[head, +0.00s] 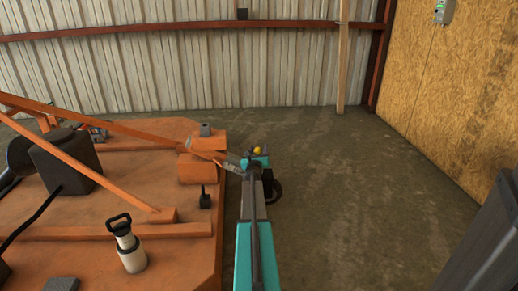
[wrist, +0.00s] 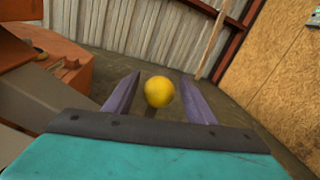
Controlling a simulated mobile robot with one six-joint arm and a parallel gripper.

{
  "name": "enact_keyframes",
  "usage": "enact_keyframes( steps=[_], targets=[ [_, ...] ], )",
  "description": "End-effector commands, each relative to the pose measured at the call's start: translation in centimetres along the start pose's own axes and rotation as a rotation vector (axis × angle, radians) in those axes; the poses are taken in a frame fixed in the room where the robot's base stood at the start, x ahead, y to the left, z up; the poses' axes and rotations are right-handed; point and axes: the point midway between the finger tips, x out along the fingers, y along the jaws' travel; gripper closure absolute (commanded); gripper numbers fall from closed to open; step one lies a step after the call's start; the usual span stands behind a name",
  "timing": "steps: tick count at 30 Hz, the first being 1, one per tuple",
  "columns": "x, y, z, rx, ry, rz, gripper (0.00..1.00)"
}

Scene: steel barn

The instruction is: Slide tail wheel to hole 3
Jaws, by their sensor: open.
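The tail wheel (head: 275,187) is a dark wheel low at the rear edge of the orange mower deck (head: 160,210), partly hidden behind my arm. A yellow ball knob (head: 257,150) shows just beyond my gripper in the head view. In the wrist view the yellow knob (wrist: 159,91) sits between the two purple fingers of my gripper (wrist: 152,92), with gaps on both sides. A short dark stem shows below it. My gripper is open. The holes and their numbers cannot be made out.
An orange beam (head: 90,125) slopes down across the deck. A white bottle with a black handle (head: 128,247) stands on the deck. A dark grey cabinet-like object (head: 490,240) stands at lower right. The concrete floor (head: 350,200) to the right is clear.

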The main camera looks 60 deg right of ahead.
Motion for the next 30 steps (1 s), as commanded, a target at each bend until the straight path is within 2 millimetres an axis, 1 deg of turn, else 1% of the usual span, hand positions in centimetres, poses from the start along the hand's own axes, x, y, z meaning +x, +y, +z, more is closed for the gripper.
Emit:
enact_keyframes(
  steps=[1,3,30],
  targets=[
    [-0.7,0.0,0.2,0.000,0.000,0.001,0.50],
    [-1.4,0.0,0.2,0.000,0.000,0.001,0.50],
    [-10.4,-0.1,0.1,0.001,0.000,0.000,0.50]
  ],
)
